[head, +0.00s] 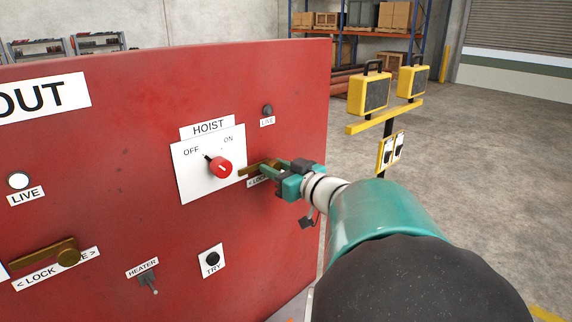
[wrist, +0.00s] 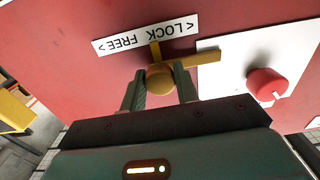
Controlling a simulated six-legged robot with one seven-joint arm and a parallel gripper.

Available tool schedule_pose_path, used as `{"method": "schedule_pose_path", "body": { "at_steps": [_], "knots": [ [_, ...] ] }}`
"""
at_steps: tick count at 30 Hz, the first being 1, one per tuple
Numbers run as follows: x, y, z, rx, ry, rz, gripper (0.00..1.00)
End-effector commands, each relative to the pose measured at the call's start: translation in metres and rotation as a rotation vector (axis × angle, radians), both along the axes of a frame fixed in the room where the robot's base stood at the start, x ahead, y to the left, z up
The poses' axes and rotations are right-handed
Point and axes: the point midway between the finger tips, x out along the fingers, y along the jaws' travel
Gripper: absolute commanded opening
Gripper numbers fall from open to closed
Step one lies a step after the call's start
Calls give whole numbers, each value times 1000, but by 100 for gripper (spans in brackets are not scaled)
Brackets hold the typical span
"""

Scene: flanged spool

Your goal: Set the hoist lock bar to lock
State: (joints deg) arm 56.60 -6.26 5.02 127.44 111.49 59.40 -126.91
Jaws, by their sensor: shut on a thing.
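The hoist lock bar (head: 249,169) is a brass bar with a round knob on the red panel, right of the hoist switch. In the head view it points left, toward the switch plate, and lies nearly level. My gripper (head: 273,168) covers its knob end and part of the LOCK/FREE label. In the wrist view the label (wrist: 148,34) is upside down, and the bar (wrist: 206,57) reaches right, on the LOCK side. The fingers of my gripper (wrist: 159,84) stand on either side of the brass knob, shut on it. The red hoist switch (head: 220,167) has its pointer toward OFF.
Another brass lock bar (head: 45,254) is at the panel's lower left. A heater toggle (head: 148,281) and a black TRY button (head: 212,258) sit below the hoist switch. A yellow lamp stand (head: 384,117) is beyond the panel's right edge. Open floor lies to the right.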

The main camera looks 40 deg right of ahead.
Motion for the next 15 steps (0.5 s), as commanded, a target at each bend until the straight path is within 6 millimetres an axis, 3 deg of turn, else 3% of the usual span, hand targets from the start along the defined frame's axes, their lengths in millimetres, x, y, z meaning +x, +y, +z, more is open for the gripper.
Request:
{"method": "schedule_pose_path", "body": {
  "at_steps": [3, 12, 13, 15],
  "knots": [
    [0, 13, 1, -1, -3, 3, 0],
    [0, 16, 0, -1, -2, 7, 0],
    [0, 16, 0, -1, -2, 7, 36],
    [0, 16, 0, -1, -2, 7, 50]
  ]
}}
